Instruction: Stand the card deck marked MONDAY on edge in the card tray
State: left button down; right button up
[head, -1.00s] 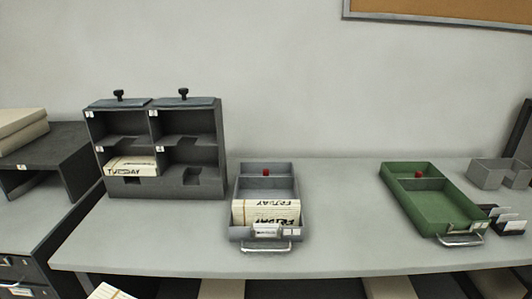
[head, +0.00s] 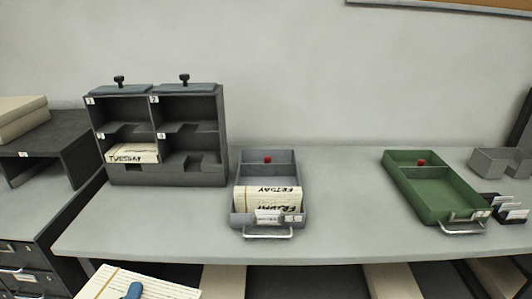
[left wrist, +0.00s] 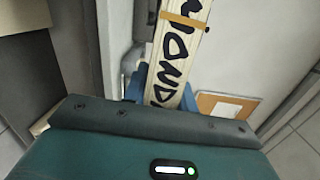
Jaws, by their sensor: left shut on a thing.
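A cream card deck (head: 170,291) shows at the bottom left of the head view. In the left wrist view the deck (left wrist: 180,50) carries large black letters that read as part of MONDAY, and a tan band. My left gripper (head: 133,289) is shut on it, with a blue finger over the deck; it also shows in the left wrist view (left wrist: 162,92). The deck is in front of the table edge. My right gripper is not in view.
A dark rack (head: 165,177) at the left holds a TUESDAY deck (head: 133,153) in its lower left compartment. An empty green tray (head: 437,208) stands at the right, near small grey boxes (head: 495,161). The table between the two trays is clear.

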aim_at(160, 283)
pick_arm(q)
jog(key=shift+h, duration=0.6)
jog(key=w, duration=0.1)
jog(key=w+d, duration=0.1)
jog(key=w, duration=0.1)
jog(key=w+d+f, duration=0.1)
jog(key=w, duration=0.1)
jog(key=shift+w, duration=0.15)
jog(key=shift+w+a+f, duration=0.2)
jog(key=shift+w+a, duration=0.15)
jog(key=shift+w, duration=0.15)
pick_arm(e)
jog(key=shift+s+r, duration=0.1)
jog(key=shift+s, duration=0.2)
pick_arm(q)
jog(key=shift+r, duration=0.1)
